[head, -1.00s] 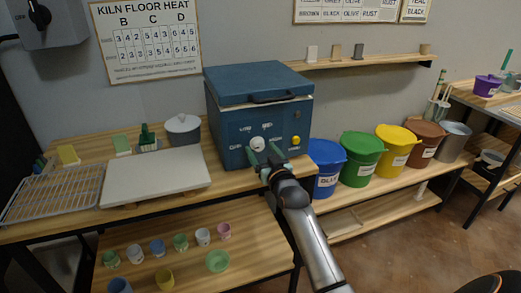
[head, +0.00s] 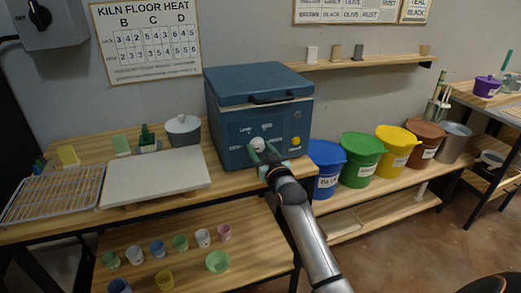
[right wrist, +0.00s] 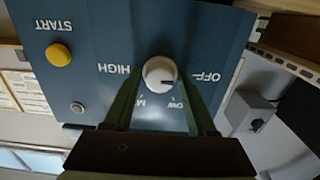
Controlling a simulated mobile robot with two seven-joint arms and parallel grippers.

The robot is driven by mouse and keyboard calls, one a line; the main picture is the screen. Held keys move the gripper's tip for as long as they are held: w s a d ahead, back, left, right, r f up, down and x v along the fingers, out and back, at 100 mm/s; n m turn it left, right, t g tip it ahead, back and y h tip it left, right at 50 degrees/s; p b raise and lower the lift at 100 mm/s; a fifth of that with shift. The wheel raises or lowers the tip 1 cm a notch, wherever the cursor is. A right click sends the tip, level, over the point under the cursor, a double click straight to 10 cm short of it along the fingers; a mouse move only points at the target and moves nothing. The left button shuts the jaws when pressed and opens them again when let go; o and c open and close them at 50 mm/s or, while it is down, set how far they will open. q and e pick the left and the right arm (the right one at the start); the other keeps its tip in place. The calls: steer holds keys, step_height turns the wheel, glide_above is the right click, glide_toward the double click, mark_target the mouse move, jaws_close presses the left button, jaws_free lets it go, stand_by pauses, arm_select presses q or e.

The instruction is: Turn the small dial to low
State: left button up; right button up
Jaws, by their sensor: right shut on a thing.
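The small white dial (head: 257,143) is on the front of the blue kiln box (head: 232,120), and it also shows in the right wrist view (right wrist: 159,71). Upside down there, OFF, LOW, MED and HIGH labels surround it. The dial's dark mark sits at its lower right in that view, on the side of LOW and OFF; its exact setting is hard to tell. My right gripper (head: 261,150) is shut on the dial, with one green finger on either side of it in the right wrist view (right wrist: 158,88). My left gripper is out of view.
A yellow START button (right wrist: 59,52) and a small grey knob (right wrist: 77,107) are on the same panel. A grey switch box (head: 50,22) hangs on the wall at left. A white slab (head: 155,178) lies left of the kiln; a blue bucket (head: 327,157) stands close right.

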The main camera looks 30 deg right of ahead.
steer(key=c, duration=0.3)
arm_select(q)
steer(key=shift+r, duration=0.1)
arm_select(e)
steer(key=shift+r+m+p, duration=0.1)
steer(key=shift+m+p, duration=0.55)
steer(key=shift+m, duration=0.05)
steer(key=shift+m+p, duration=0.75)
steer(key=shift+m, duration=0.45)
steer(key=m+p, duration=0.1)
steer(key=m, duration=0.2)
steer(key=shift+m+p, duration=0.3)
steer(key=shift+m, duration=0.1)
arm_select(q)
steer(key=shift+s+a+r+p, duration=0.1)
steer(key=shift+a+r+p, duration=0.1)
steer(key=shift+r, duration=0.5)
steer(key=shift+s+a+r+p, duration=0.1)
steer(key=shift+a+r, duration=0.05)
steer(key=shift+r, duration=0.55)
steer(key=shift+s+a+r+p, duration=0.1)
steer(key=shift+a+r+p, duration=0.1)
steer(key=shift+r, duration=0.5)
arm_select(e)
steer(key=shift+m, duration=2.1)
